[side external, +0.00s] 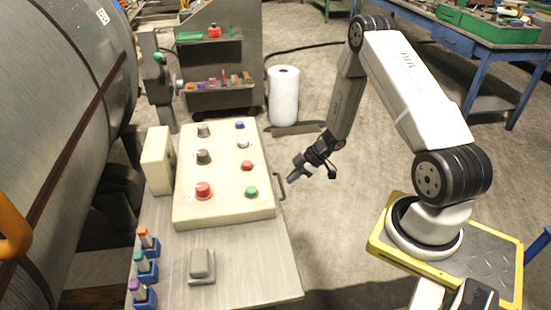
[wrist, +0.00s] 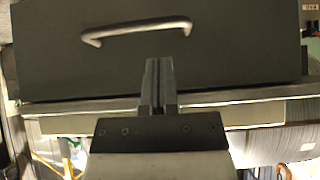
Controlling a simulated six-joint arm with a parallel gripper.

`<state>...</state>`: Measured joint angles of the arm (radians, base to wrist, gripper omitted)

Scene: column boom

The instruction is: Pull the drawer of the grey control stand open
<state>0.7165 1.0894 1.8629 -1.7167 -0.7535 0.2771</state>
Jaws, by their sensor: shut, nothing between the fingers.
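The grey control stand (side external: 245,285) has a pale sloped panel (side external: 225,180) with several knobs and buttons on top. Its drawer handle (side external: 281,187) is a dark bar on the right side of the stand in the side view. In the wrist view the dark grey drawer front (wrist: 230,65) fills the upper picture, with the curved metal handle (wrist: 137,30) across it. My gripper (side external: 293,178) is shut and empty, close to the handle. In the wrist view its fingertips (wrist: 158,62) lie below the handle's right half, with no clear contact. The drawer looks closed.
A pale box (side external: 157,160), a grey block (side external: 201,265) and several coloured-top items in blue holders (side external: 146,270) stand on the stand. A large metal cylinder (side external: 60,130) is at left. A white roll (side external: 284,95) stands behind.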

